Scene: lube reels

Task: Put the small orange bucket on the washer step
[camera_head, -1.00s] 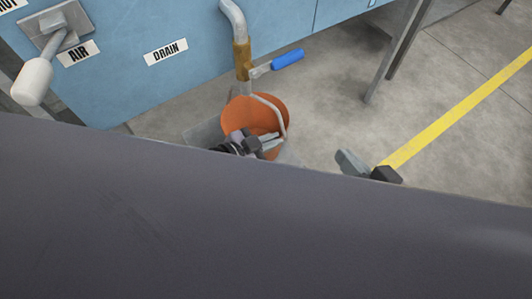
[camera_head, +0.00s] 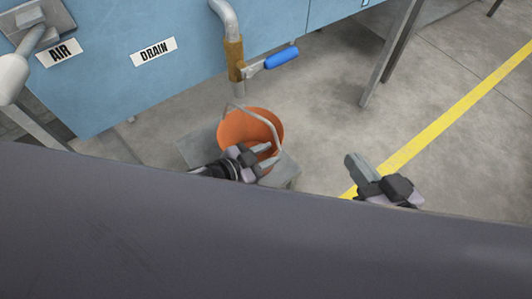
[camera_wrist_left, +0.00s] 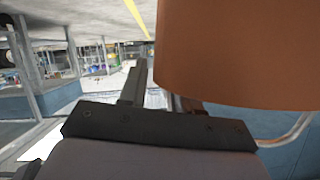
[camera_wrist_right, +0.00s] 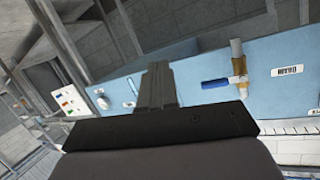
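In the left wrist view the bucket wall (camera_wrist_left: 235,50) is close beside the fingers (camera_wrist_left: 160,100); the wire handle passes lower right. My right gripper (camera_head: 352,163) is empty, right of the bucket, with its fingers together (camera_wrist_right: 157,85).
The blue washer (camera_head: 110,80) stands behind, with a drain pipe and blue valve handle (camera_head: 282,58) above the bucket. A grey metal leg (camera_head: 388,60) stands to the right. Open concrete floor with a yellow line (camera_head: 440,125) lies at right. My dark arm covers the foreground.

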